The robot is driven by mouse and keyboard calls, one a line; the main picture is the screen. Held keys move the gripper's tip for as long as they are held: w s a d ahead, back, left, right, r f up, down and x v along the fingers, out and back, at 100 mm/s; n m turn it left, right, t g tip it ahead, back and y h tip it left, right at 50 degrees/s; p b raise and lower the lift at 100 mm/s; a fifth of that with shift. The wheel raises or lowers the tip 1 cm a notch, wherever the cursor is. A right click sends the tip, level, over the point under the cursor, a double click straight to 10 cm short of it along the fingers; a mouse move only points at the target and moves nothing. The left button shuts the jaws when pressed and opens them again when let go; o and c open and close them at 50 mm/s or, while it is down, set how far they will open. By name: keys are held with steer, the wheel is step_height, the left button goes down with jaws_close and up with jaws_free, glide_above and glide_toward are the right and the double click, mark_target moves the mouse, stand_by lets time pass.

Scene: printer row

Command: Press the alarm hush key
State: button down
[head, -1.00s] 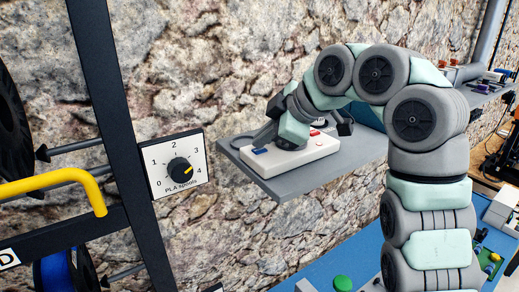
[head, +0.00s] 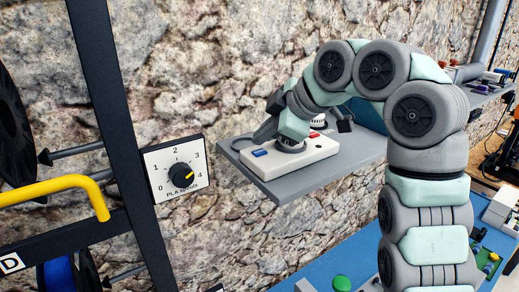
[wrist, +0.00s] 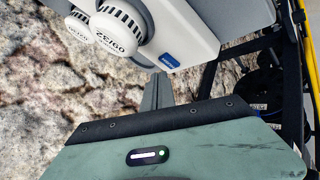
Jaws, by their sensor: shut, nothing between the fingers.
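A white box (head: 312,153) with a blue key (head: 260,153) and a red key (head: 314,134) sits on a grey wall shelf. I cannot read which key is the alarm hush key. My gripper (head: 265,132) is at the box's back left, its narrow fingers closed together and empty. In the wrist view the fingers (wrist: 157,92) point toward the edge of the white box (wrist: 190,30), and the blue key (wrist: 168,60) shows just beyond their tips. Contact cannot be told. My wrist hides part of the box.
Two white round caps with printed dates (wrist: 122,32) stand beside the box. The grey shelf (head: 285,188) has a free front edge. A numbered dial (head: 181,175) and a dark rack post with a yellow handle (head: 60,182) stand at left.

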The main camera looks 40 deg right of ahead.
mark_target(263, 153)
steer(key=shift+r+p, duration=1.55)
steer(key=shift+r, duration=0.95)
